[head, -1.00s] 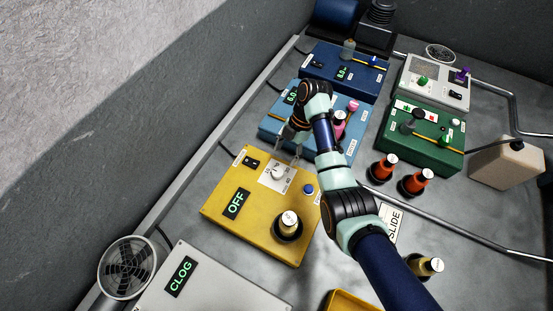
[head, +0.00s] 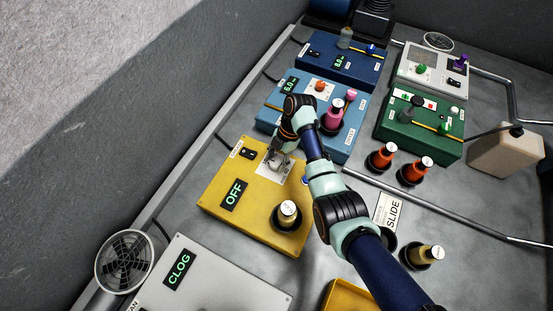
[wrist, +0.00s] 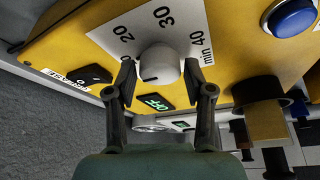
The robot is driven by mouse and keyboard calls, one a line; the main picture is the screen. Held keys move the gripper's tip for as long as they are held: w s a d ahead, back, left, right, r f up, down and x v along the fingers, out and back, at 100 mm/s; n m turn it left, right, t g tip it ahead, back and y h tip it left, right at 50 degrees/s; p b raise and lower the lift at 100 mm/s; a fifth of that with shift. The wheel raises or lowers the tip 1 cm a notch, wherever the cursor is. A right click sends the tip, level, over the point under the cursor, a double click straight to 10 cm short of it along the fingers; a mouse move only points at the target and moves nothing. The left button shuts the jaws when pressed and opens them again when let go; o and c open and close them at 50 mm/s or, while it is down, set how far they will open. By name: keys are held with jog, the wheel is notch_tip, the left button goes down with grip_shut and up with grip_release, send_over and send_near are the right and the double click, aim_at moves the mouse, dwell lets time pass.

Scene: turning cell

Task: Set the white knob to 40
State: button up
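The white knob (wrist: 160,64) sits on a white dial plate marked 20, 30, 40 and "min" on the yellow box (head: 225,185). In the wrist view a short dark line shows on the knob's lower-left face, not clearly at any number. My gripper (wrist: 159,70) is open around the knob, one finger on each side, with narrow gaps visible. In the head view my gripper (head: 278,160) is down at the dial and mostly hides the knob. The box's display (head: 234,194) reads OFF.
A blue button (wrist: 290,18) and a holder with a gold-labelled bottle (head: 288,212) are on the same box. A black switch (head: 248,153) is at its far left. A light-blue box (head: 345,148) with a pink bottle stands just behind.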

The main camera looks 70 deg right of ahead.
jog(key=c, duration=0.7)
